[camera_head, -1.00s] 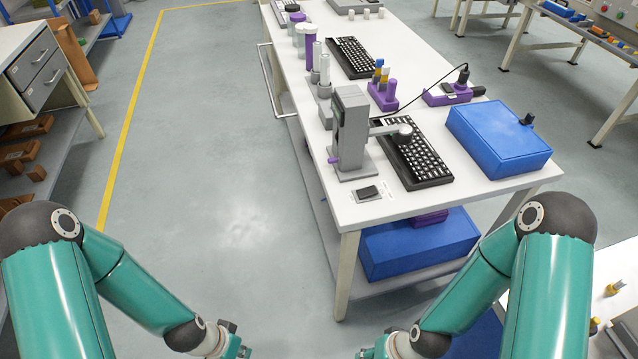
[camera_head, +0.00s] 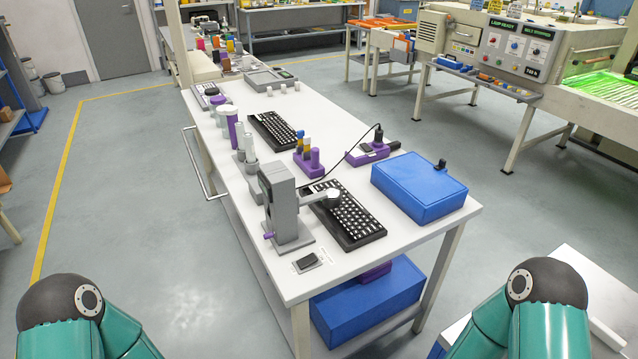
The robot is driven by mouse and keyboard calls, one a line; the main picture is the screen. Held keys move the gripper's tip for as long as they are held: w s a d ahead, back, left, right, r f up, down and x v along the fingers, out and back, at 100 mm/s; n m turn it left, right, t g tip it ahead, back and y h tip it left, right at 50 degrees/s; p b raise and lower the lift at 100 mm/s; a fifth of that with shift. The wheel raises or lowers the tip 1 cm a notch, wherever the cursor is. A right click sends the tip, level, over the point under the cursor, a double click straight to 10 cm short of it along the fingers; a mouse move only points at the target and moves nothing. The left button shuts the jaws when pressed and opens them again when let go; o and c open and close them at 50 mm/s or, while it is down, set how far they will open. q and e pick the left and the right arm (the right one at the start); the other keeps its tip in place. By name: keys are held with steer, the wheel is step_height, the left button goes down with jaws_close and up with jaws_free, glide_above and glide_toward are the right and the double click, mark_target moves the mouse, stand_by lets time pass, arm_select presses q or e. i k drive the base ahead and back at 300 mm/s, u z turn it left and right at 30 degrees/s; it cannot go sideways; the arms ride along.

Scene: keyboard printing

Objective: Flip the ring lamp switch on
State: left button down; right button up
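A grey stand (camera_head: 284,212) on the white table has a side arm ending in a round pale head (camera_head: 327,199) above a black keyboard (camera_head: 348,217); it may be the ring lamp. A small black switch-like piece (camera_head: 308,261) lies on a pale plate in front of the stand, near the table's front edge. Its on or off position is too small to tell. Neither of my grippers is in view. Only my teal upper arm parts show at the bottom left and bottom right, apart from the table.
The white table (camera_head: 413,233) also carries a blue box (camera_head: 419,187), purple holders (camera_head: 309,163), a cabled purple block (camera_head: 368,152) and a second keyboard (camera_head: 275,131). A machine panel (camera_head: 519,52) with lit signs stands at back right. Floor left of the table is clear.

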mark_target(308, 261)
steer(key=z, duration=1.9)
steer(key=k, duration=1.8)
steer(key=u, duration=1.3)
steer(key=i, duration=1.05)
steer(key=z, duration=0.05)
